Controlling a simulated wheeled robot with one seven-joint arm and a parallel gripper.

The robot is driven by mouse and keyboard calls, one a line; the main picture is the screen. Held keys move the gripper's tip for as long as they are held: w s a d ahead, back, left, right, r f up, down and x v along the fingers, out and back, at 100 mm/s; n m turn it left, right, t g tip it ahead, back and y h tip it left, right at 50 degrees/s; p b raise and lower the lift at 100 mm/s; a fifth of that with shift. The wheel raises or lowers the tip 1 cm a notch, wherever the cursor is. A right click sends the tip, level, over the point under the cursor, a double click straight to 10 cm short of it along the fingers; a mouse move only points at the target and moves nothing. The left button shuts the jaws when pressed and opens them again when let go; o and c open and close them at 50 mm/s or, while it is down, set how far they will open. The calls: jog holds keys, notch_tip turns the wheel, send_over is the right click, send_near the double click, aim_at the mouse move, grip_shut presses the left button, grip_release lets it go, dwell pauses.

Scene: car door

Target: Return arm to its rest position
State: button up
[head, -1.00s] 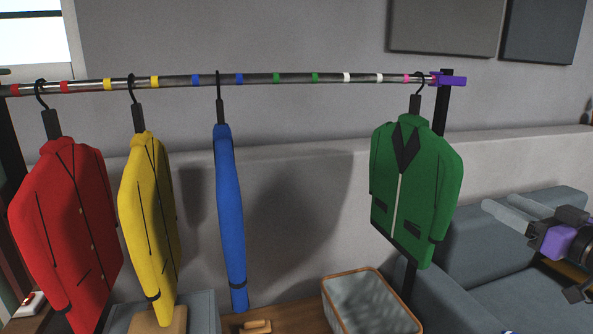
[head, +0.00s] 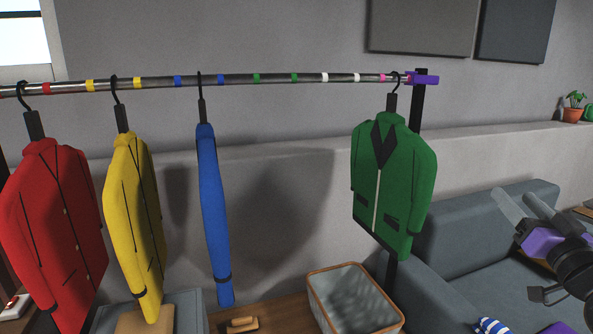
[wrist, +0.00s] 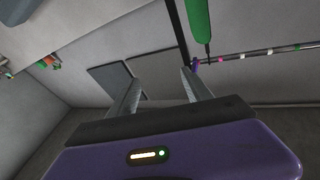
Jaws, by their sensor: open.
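My gripper (head: 522,209) is at the right of the head view, in front of the grey sofa, with its two fingers apart and nothing between them. In the wrist view my gripper (wrist: 160,88) also shows open and empty. The green jacket (head: 392,185) hangs from the right end of the rail (head: 300,78), to the left of my gripper and apart from it. Part of the green jacket shows at the top of the wrist view (wrist: 199,22). My arm behind the gripper runs out of the head view at the right edge.
Red (head: 55,230), yellow (head: 135,220) and blue (head: 213,210) jackets hang further left. A wicker basket (head: 393,312) stands below the green jacket. A grey sofa (head: 495,225) lies behind my gripper. A striped item (head: 492,326) shows at the bottom edge.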

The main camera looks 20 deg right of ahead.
jog(key=s+a+f+g+h, duration=0.1)
jog(key=s+a+f, duration=0.4)
jog(key=a+f, duration=0.35)
jog(key=s+a+f, duration=0.5)
jog(key=a+f, duration=0.3)
jog(key=a, duration=0.1)
jog(key=s+a+f+n+g+y+p, duration=0.1)
jog(key=s+a+f+n+y, duration=0.2)
jog(key=s+a, duration=0.7)
jog(key=s+a+f+n+g+y+p, duration=0.1)
jog(key=s+a+f+y, duration=0.4)
jog(key=s+a, duration=0.6)
jog(key=shift+s+f+n+g+y, duration=0.3)
jog(key=shift+s+n+g, duration=0.25)
jog(key=shift+n, duration=0.55)
jog(key=shift+w, duration=0.15)
